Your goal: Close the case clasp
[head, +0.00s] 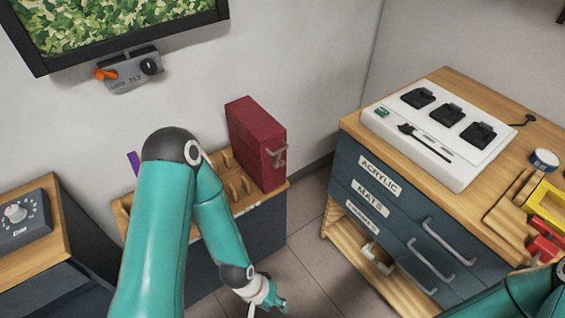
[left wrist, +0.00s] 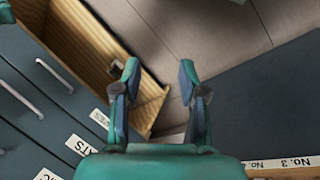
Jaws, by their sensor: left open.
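A dark red case (head: 256,140) stands upright on the wooden top of a low cabinet against the wall. A small metal clasp (head: 277,154) is on its right-hand narrow face and seems to stick out from it. My left gripper (head: 268,300) is low at the bottom of the head view, below and apart from the case. In the left wrist view my left gripper (left wrist: 159,68) is open, with nothing between its fingers. The case and clasp do not show in the left wrist view. My right gripper is out of view.
A wooden rack (head: 235,182) is beside the case. An open drawer (head: 375,262) juts from the labelled cabinet on the right; it also shows in the left wrist view (left wrist: 85,40). A white charger tray (head: 430,140) sits on that cabinet. Bare floor (head: 310,230) lies between the cabinets.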

